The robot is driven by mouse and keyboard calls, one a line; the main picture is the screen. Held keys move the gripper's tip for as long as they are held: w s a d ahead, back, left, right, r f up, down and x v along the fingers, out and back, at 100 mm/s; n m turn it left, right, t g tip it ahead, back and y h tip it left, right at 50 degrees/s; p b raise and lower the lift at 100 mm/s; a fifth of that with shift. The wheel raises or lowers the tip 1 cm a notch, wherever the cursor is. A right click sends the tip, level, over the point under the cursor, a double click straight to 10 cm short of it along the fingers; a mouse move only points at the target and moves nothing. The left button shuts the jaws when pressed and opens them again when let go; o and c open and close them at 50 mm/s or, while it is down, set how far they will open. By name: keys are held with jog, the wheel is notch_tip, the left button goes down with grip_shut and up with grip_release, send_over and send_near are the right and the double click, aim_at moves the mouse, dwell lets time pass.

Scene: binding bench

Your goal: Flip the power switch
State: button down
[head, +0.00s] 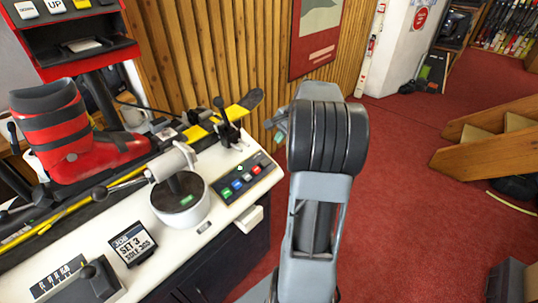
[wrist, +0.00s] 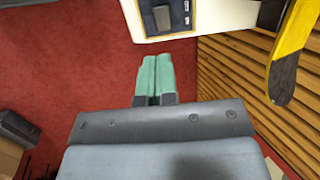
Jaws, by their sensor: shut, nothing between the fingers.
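My gripper (head: 280,126) is mostly hidden behind my arm in the head view, with its green fingertips showing to the right of the bench. In the wrist view its two green fingers (wrist: 154,77) are shut together, empty, above the red floor. They point toward the white bench end and are apart from it. A dark inset with a grey block (wrist: 162,18) shows on that bench end at the top; I cannot tell whether it is the power switch. In the head view a dark panel with coloured buttons (head: 242,178) lies near the bench's right edge.
The white bench (head: 218,158) holds a red ski boot (head: 75,140), a yellow-and-black ski (head: 235,112), a grey device (head: 180,195), a small display (head: 132,243) and a black lever (head: 92,280). A wood-slat wall stands behind. Red floor lies open at right, before wooden steps (head: 490,135).

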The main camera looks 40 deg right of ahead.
aim_at(263, 165)
jog(key=b+x, duration=0.1)
jog(key=x, duration=1.2)
jog(key=shift+a+f, duration=0.1)
jog(key=shift+f, duration=0.25)
